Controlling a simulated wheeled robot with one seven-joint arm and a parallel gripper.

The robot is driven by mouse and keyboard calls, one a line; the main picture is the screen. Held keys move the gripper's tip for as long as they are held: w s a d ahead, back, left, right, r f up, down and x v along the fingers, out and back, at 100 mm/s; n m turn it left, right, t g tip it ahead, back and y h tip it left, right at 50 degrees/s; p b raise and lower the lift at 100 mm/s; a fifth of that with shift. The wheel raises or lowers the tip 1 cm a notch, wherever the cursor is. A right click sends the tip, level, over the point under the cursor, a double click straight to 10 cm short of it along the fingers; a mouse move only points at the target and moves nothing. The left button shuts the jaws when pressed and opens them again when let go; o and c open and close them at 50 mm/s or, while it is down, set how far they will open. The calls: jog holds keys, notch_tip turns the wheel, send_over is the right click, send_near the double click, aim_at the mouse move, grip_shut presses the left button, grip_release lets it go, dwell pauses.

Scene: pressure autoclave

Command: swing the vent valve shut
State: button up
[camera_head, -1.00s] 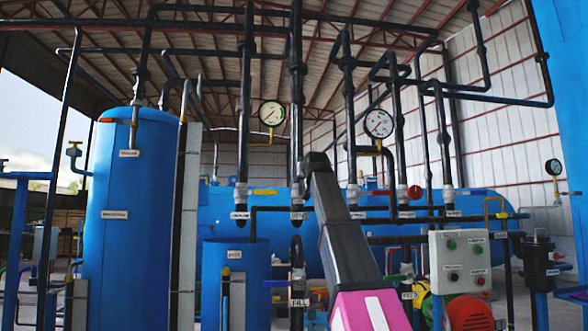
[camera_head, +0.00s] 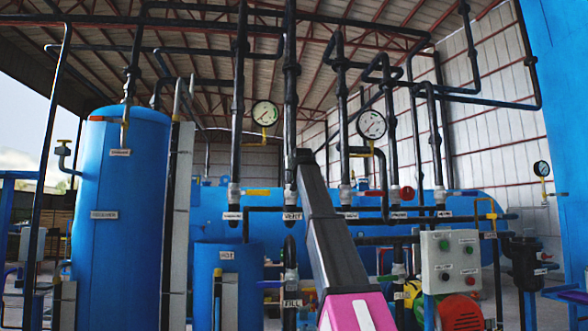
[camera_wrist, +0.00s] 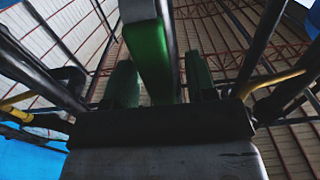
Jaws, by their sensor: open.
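The label of the vent line (camera_head: 292,216) shows on a dark upright pipe in the head view. The upper end of my arm stands just in front of and to the right of this pipe. It hides part of the valve area, and my fingers cannot be made out there. In the wrist view my gripper (camera_wrist: 160,82) is open, with one dark green finger on each side. A brighter green bar (camera_wrist: 150,55), which looks like a valve lever, lies between the fingers and runs up to a grey part. I cannot tell whether either finger touches it.
Pressure gauges (camera_head: 371,125) hang behind. A grey control box (camera_head: 450,262) is at the lower right. A tall blue tank (camera_head: 122,220) stands left.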

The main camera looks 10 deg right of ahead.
jog(key=shift+w, duration=0.7)
grip_shut()
jog(key=shift+d, duration=0.1)
jog(key=d+f+m, duration=1.1)
jog(key=m, duration=0.7)
jog(key=shift+f, duration=0.3)
